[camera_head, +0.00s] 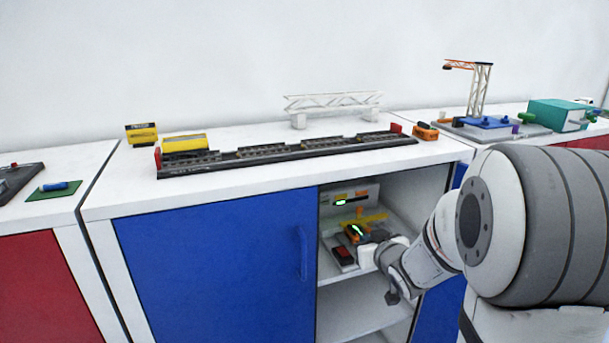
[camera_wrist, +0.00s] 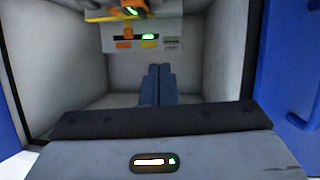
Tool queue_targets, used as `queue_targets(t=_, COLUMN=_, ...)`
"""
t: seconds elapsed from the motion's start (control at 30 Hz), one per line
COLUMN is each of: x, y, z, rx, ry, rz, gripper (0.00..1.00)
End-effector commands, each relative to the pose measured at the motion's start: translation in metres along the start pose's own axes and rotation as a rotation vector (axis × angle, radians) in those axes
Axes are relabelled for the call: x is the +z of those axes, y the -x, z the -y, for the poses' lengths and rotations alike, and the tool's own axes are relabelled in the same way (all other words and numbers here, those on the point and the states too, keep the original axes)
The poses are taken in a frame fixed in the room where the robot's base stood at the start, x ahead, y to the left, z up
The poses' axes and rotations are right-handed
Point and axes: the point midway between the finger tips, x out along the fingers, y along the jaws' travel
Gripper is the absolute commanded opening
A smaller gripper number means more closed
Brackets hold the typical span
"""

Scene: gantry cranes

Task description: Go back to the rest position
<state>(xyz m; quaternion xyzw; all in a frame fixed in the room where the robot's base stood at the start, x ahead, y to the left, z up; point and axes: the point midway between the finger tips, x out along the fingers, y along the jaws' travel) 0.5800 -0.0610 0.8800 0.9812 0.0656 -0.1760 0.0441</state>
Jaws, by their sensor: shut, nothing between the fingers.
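My gripper (camera_wrist: 158,70) shows in the wrist view as two dark fingers pressed together, shut and empty. It points into an open cabinet compartment. In the head view my arm reaches in from the right, and its wrist is at the compartment's opening; the fingertips are hard to make out there. A control panel (camera_wrist: 143,36) with a green light and orange and yellow parts is at the back, beyond the fingers; it also shows in the head view (camera_head: 350,197). An orange and yellow device (camera_head: 352,233) with a green light stands on the shelf, close to my wrist.
A blue door (camera_head: 220,262) with a handle is left of the opening. A lower shelf (camera_head: 360,318) looks empty. On the countertop stand a black track (camera_head: 290,153), a yellow wagon (camera_head: 184,143), a white gantry truss (camera_head: 333,102), a crane tower (camera_head: 480,90) and a teal box (camera_head: 558,115).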

Motion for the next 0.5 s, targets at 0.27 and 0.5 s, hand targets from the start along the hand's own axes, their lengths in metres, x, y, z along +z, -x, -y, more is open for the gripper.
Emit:
queue_targets(t=0.27, x=-0.044, y=0.099, z=0.004, rx=0.176, ry=-0.024, rz=0.361, gripper=0.00)
queue_targets(t=0.5, x=-0.052, y=0.205, z=0.041, rx=0.170, ry=-0.096, rz=0.699, gripper=0.00)
